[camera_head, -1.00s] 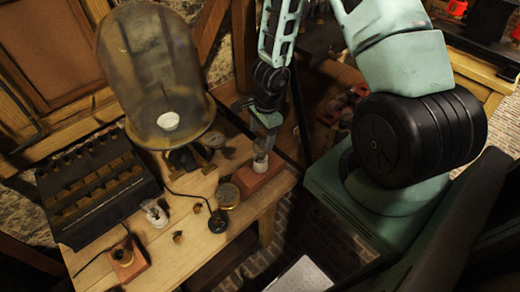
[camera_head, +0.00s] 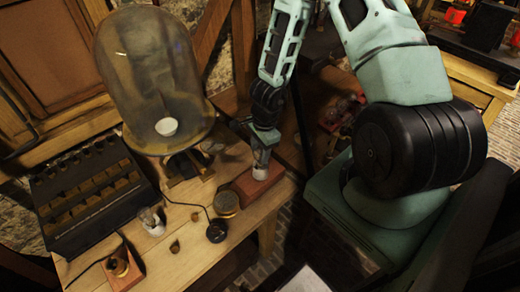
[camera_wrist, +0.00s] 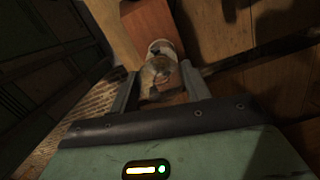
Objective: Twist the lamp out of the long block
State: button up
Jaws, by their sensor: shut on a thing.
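The long block (camera_head: 238,190) is a reddish-brown wooden piece lying near the right end of the wooden table. The lamp (camera_head: 260,172) is a small glass bulb with a pale collar, at the block's far right part. My gripper (camera_head: 262,153) comes down from above and is shut on the lamp's glass. In the wrist view the lamp (camera_wrist: 160,70) sits between the two fingers (camera_wrist: 160,88), with the block (camera_wrist: 150,25) behind it. I cannot tell whether the lamp is seated in the block or just clear of it.
A tall glass bell jar (camera_head: 150,70) stands left of my gripper. A black battery tray (camera_head: 85,190), a small white holder with a bulb (camera_head: 151,222), a round brass piece (camera_head: 226,200) and a small block (camera_head: 122,268) share the table (camera_head: 190,260).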

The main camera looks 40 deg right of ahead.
jog(key=shift+r+n+p, duration=0.15)
jog(key=shift+n+p, duration=0.65)
jog(key=shift+p, duration=0.15)
jog(key=shift+n+p, duration=0.85)
jog(key=shift+n, duration=0.05)
jog(key=shift+n+g+p, duration=0.4)
jog(key=shift+n+p, duration=0.25)
jog(key=shift+n, duration=0.85)
jog(key=shift+n, duration=0.6)
jog(key=n, duration=0.4)
jog(key=shift+n+h, duration=0.3)
jog(key=shift+s+n+g, duration=0.1)
jog(key=shift+n+g, duration=0.2)
